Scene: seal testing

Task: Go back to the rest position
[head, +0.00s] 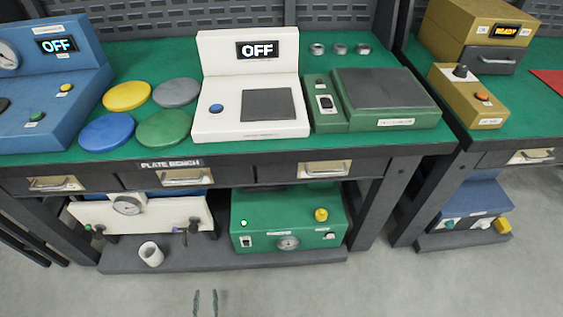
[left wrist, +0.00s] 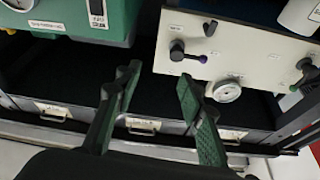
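My left gripper (head: 205,302) shows only as two green fingertips at the bottom edge of the head view, over the grey floor in front of the plate bench (head: 380,185). The fingers are apart with nothing between them. In the left wrist view the same gripper (left wrist: 158,88) is open and empty. A white panel unit with a gauge (left wrist: 240,62) and a green box (left wrist: 75,18) lie beyond its fingers. My right gripper is in neither view.
The bench top holds a blue device (head: 50,85), several coloured discs, a white device reading OFF (head: 250,120) and a green device (head: 385,110). A green box (head: 288,225) and a white cup (head: 151,254) sit on the lower shelf. The floor in front is clear.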

